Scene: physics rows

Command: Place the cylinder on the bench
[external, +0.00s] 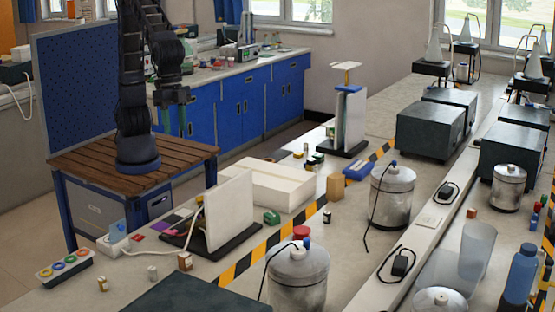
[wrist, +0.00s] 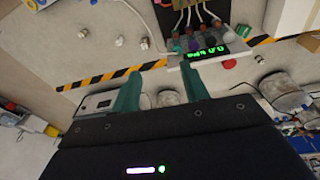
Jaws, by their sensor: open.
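My gripper (external: 172,122) hangs from the arm above the wooden platform at the left, with its jaws apart and apparently nothing between them. In the wrist view its two teal fingers (wrist: 162,86) are spread. I cannot tell which cylinder the task names. Grey metal cylindrical vessels stand upright on the bench (external: 345,222): one in the middle (external: 392,200), one at the front (external: 298,280) and one at the right (external: 508,190). A metal vessel also shows at the right of the wrist view (wrist: 284,95). Small objects near the bench's back edge are too small to identify.
A white upright panel (external: 228,212) and a low white box (external: 268,184) stand near the platform. Dark boxes (external: 430,134) stand farther back. Cables run over the bench. Yellow-black tape (external: 262,246) crosses it. A green-lit display (wrist: 207,52) shows in the wrist view.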

